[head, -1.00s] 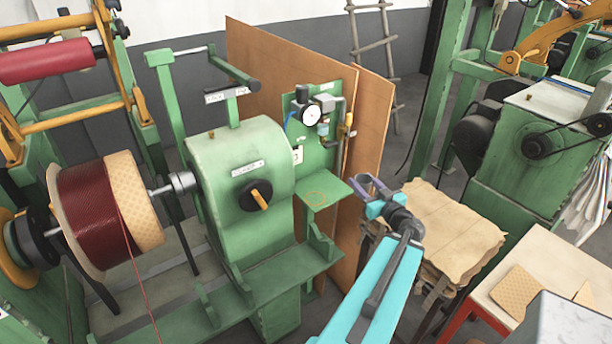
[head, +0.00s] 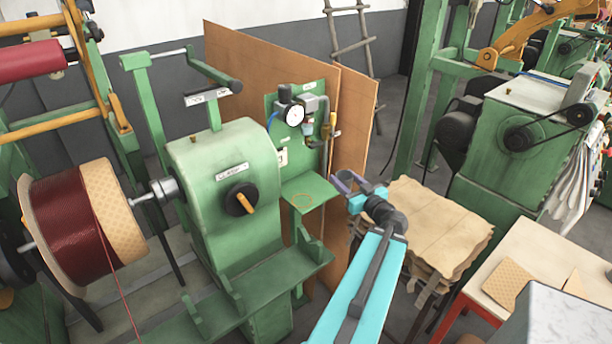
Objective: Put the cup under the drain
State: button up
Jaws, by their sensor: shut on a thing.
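My gripper (head: 350,184) is at the end of my cyan arm, just right of a small green shelf (head: 318,188). It is shut on a small purple-grey thing, apparently the cup; the cup's outline is hard to separate from the fingers. Which part is the drain is too small to tell. The gripper is apart from the shelf and below the gauge.
A green winding machine (head: 222,185) stands left of the shelf, with a dark red wire spool (head: 66,230). Brown boards (head: 260,65) stand behind the panel. A stack of brown sheets (head: 430,225) is right of my arm. A pale table (head: 530,262) stands at the right.

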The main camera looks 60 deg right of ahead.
aim_at(338, 176)
jog(key=shift+w+d+f+b, duration=0.15)
jog(key=shift+w+b, duration=0.35)
jog(key=shift+b, duration=1.05)
jog(key=shift+w+d+f+b, duration=0.15)
jog(key=shift+w+b, duration=0.3)
jog(key=shift+b, duration=1.1)
jog(key=w+b, duration=0.1)
jog(key=b, duration=0.1)
jog(key=w+d+b, duration=0.1)
jog(key=shift+w+r+b, duration=0.15)
jog(key=shift+w+b, duration=0.15)
jog(key=shift+b, duration=0.1)
jog(key=x, duration=0.4)
jog(key=w+a+p+x, duration=0.1)
jog(key=x, duration=0.4)
jog(key=a+r+x, duration=0.1)
jog(key=x, duration=0.4)
jog(key=shift+w+a+r+p, duration=0.15)
jog(key=shift+w+a+p, duration=0.1)
jog(key=shift+p, duration=0.15)
notch_tip(338, 176, down, 2)
jog(key=shift+s+f, duration=0.1)
jog(key=shift+f, duration=0.5)
jog(key=shift+f, duration=1.95)
jog(key=shift+f, duration=0.15)
